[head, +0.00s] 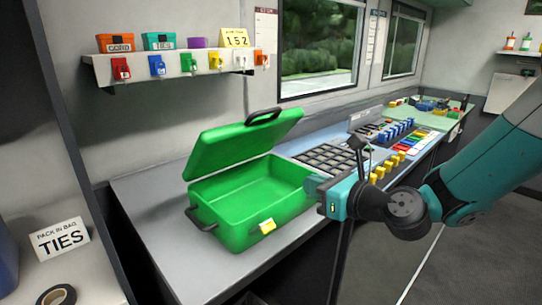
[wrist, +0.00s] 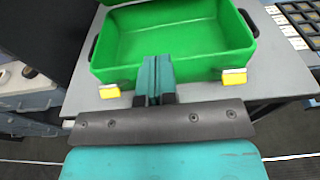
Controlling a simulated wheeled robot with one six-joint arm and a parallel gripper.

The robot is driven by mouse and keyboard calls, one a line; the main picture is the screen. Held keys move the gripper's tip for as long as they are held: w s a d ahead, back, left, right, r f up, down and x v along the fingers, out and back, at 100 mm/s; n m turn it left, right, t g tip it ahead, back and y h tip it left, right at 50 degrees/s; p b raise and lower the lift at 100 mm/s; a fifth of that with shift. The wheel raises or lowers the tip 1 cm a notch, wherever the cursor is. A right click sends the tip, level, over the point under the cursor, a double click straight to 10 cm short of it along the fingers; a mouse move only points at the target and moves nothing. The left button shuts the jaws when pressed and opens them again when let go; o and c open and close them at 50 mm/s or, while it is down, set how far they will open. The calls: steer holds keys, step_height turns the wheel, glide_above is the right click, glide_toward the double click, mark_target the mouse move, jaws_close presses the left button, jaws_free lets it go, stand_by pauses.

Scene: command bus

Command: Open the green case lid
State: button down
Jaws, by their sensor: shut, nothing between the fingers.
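The green case (head: 255,201) stands on the grey counter, and its lid (head: 241,139) is raised and tilted back toward the wall. The inside looks empty. A black handle (head: 262,116) sits on the lid's upper edge, and yellow latches show on the case's front. In the wrist view the open case (wrist: 175,45) fills the top, with only a bit of the lid at the upper left corner. My gripper (head: 318,188) is at the case's right front side in the head view. In the wrist view my gripper's fingers (wrist: 156,62) are together, in front of the case's front wall, holding nothing.
A black-celled tray (head: 330,157) and rows of coloured pieces (head: 400,150) lie on the counter right of the case. A wall shelf (head: 175,68) with bins and coloured tags is above. A TIES sign (head: 60,240) and a tape roll (head: 57,295) are at the left. Floor is clear at the right.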

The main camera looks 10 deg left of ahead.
mark_target(247, 139)
steer(key=r+p+x, duration=0.2)
steer(key=p+x, duration=0.8)
steer(key=x, duration=0.3)
steer(key=shift+p, duration=0.3)
steer(key=shift+w+a, duration=0.1)
steer(key=shift+a, duration=0.05)
